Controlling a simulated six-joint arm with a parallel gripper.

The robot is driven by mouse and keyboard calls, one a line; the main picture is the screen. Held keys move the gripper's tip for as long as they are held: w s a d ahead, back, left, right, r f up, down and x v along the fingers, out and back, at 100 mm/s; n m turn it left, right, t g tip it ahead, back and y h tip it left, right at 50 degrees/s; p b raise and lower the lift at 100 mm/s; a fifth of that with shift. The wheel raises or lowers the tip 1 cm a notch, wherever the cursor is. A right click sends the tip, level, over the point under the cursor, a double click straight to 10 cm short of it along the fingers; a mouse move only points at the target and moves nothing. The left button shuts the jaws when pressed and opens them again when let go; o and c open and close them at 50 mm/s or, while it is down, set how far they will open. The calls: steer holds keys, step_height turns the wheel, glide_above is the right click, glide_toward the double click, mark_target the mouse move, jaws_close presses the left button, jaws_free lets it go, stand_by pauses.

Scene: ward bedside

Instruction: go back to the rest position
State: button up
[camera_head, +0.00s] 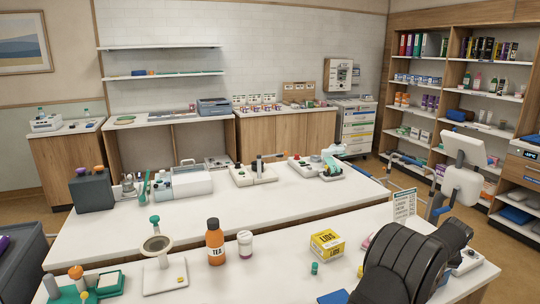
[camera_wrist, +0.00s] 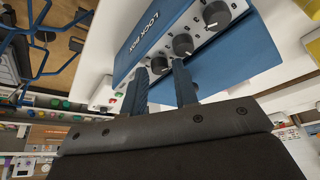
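My gripper (camera_wrist: 159,76) shows in the wrist view with its two dark fingers apart and nothing held between them. Past the fingertips is a blue and white box marked LOCK BOX (camera_wrist: 165,38), with several dark knobs on its light panel. The fingertips overlap the box's lower edge in the picture; I cannot tell whether they touch it. In the head view my dark arm fills the lower right, and my gripper's fingers cannot be made out there.
On the near white table (camera_head: 210,285) stand an orange TEA bottle (camera_head: 215,243), a white jar (camera_head: 245,244), a yellow box (camera_head: 327,243), a small green item (camera_head: 314,268) and a round-topped stand (camera_head: 158,245). A sign (camera_head: 404,205) stands behind my arm. Shelves (camera_head: 455,90) line the right wall.

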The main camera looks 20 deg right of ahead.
steer(key=n+y, duration=0.1)
steer(key=n, duration=0.2)
steer(key=shift+s+d+t, duration=0.1)
steer(key=shift+d+t, duration=0.05)
steer(key=shift+t, duration=0.15)
steer(key=n+y, duration=0.2)
steer(key=n, duration=0.3)
steer(key=shift+d, duration=0.15)
